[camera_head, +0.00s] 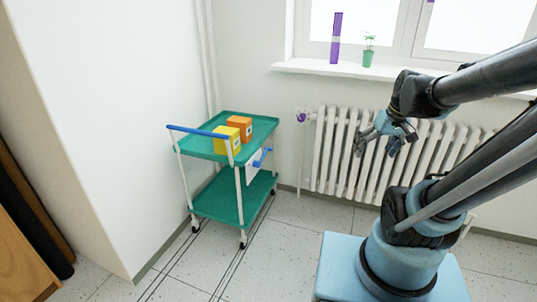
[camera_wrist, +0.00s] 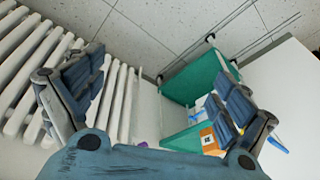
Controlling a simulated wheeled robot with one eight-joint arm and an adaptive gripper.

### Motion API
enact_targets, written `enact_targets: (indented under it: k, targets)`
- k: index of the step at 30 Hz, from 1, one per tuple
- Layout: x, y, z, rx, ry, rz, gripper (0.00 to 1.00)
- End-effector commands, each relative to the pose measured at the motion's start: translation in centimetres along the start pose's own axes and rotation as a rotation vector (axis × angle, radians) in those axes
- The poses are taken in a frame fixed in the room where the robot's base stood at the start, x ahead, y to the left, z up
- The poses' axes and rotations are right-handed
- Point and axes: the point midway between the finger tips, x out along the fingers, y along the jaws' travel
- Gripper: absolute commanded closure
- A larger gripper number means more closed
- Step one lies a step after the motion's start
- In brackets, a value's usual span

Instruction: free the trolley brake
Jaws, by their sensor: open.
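The trolley (camera_head: 205,150) stands near the corner, with green shelves, white posts and a blue push handle (camera_head: 198,131) on its left. A blue lever (camera_head: 262,157) sits on a white plate at its right end; I take it to be the brake. My gripper (camera_head: 376,146) is open and empty, in front of the radiator, well to the right of the trolley and apart from it. In the wrist view the trolley (camera_wrist: 174,88) shows between and beyond the fingers. The right finger covers part of it, and the lever is not clear there.
A yellow box (camera_head: 226,139) and an orange box (camera_head: 240,126) stand on the trolley's top shelf. A white radiator (camera_head: 340,150) lines the wall below the windowsill (camera_head: 330,68), which holds a purple vase and a potted plant. The floor (camera_head: 290,230) before the trolley is clear.

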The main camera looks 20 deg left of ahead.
Motion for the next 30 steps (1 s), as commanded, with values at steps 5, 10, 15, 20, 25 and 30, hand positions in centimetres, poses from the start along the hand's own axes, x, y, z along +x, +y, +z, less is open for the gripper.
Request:
enact_targets:
  k: [5,10,15,20,25,30]
  targets:
    - [0.8,-1.2,-5.3,-0.124,0.031,-0.064,0.06]
    - [2.2,-2.6,-10.0,-0.242,0.063,-0.123,0.06]
    - [4.0,-4.1,-14.6,-0.357,0.101,-0.180,0.06]
    - [6.3,-5.7,-18.6,-0.463,0.141,-0.231,0.06]
    - [9.1,-7.7,-22.6,-0.573,0.187,-0.284,0.06]
    - [12.4,-9.9,-26.1,-0.680,0.237,-0.333,0.06]
